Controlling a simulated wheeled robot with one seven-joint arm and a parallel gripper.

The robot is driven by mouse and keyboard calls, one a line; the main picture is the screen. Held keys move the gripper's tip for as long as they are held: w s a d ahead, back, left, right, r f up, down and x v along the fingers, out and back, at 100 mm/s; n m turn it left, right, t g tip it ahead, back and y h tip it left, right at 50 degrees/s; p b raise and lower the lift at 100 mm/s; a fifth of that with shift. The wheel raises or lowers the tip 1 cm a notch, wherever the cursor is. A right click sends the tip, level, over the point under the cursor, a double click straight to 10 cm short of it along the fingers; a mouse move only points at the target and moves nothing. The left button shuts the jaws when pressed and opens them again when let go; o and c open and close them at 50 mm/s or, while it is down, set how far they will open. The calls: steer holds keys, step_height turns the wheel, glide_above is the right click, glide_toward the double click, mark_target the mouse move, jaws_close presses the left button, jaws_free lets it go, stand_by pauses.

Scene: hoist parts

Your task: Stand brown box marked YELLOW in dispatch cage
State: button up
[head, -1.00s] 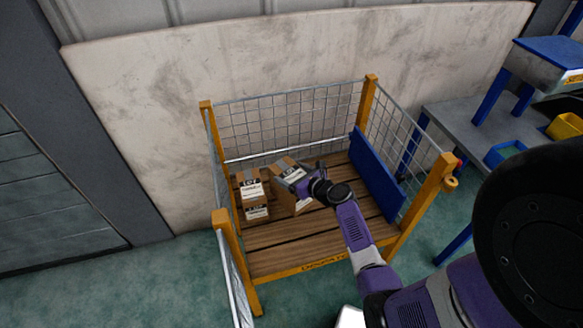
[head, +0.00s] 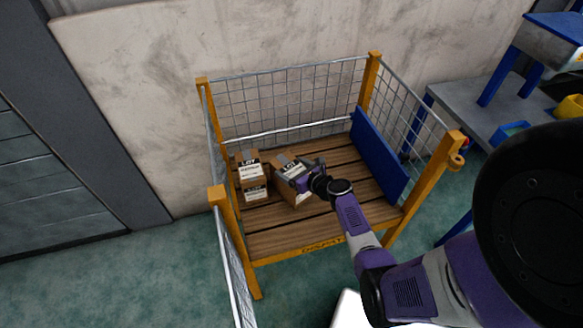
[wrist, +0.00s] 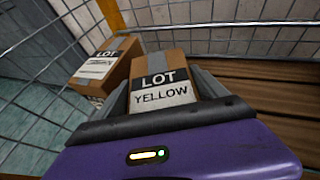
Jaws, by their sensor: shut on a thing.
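The brown box marked LOT YELLOW (wrist: 165,92) is between the fingers of my gripper (wrist: 163,98) in the wrist view. In the head view the same box (head: 292,172) is inside the dispatch cage (head: 292,259), toward its left rear, close to the wooden floor. My gripper (head: 300,178) is shut on it. The box looks slightly tilted in the head view, and I cannot tell whether its base touches the floor. The cage has a yellow frame, mesh sides and a plank floor.
Another brown LOT box (head: 252,176) stands to the left of the held box, with a small gap between them; it also shows in the wrist view (wrist: 107,64). A blue panel (head: 378,155) leans at the cage's right side. Planks in the middle and front are clear.

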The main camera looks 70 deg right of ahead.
steer(key=shift+d+r, duration=0.1)
steer(key=o, duration=2)
